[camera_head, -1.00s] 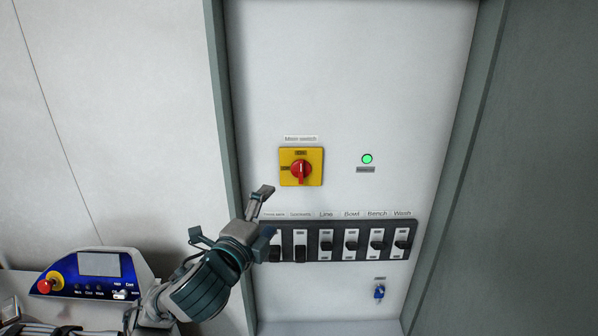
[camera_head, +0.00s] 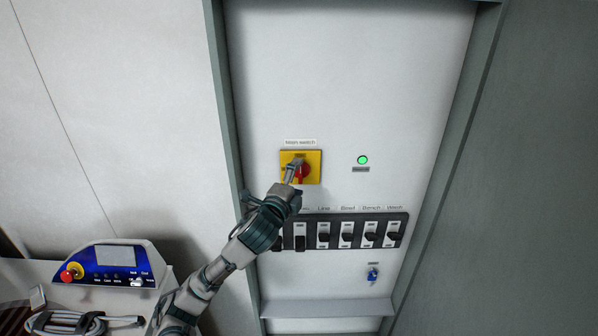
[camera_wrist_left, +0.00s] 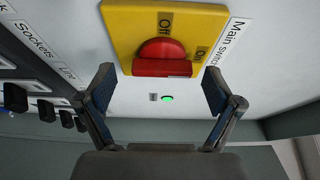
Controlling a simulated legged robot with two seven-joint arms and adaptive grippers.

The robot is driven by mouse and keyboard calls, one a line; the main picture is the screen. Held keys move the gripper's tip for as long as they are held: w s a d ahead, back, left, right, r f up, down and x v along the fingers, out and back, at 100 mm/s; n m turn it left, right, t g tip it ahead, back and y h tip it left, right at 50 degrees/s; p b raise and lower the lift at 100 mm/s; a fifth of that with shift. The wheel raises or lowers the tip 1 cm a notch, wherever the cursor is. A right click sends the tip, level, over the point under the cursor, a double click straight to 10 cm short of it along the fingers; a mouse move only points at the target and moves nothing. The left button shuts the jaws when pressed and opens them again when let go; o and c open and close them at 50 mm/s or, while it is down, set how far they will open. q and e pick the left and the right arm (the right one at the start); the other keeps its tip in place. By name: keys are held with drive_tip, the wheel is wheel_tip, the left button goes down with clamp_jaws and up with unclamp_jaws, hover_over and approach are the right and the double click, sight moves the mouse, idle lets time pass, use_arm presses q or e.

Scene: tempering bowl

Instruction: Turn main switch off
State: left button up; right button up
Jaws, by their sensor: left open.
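The main switch (camera_head: 314,174) is a yellow square plate with a red rotary handle (camera_head: 304,172), high on the white panel. In the left wrist view, the red handle (camera_wrist_left: 162,67) lies in line with the "On" mark; "Off" is at a quarter turn from it. My left gripper (camera_head: 292,172) is in front of the switch and covers part of its left and lower side. In the left wrist view the gripper (camera_wrist_left: 160,86) is open, its fingers on either side of the handle's ends, with nothing between them. I cannot tell whether they touch it. My right gripper is not in view.
A green lamp (camera_head: 362,160) is lit right of the switch. A row of black breakers (camera_head: 346,239) sits below, partly hidden by my arm. A blue key-like part (camera_head: 373,275) is lower. A blue control box (camera_head: 108,262) with a red button and a coiled cable (camera_head: 70,322) are lower left.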

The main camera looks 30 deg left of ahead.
use_arm(q)
drive_tip(key=shift+w+a, duration=0.15)
drive_tip(key=shift+w, duration=0.4)
drive_tip(key=c, duration=1.1)
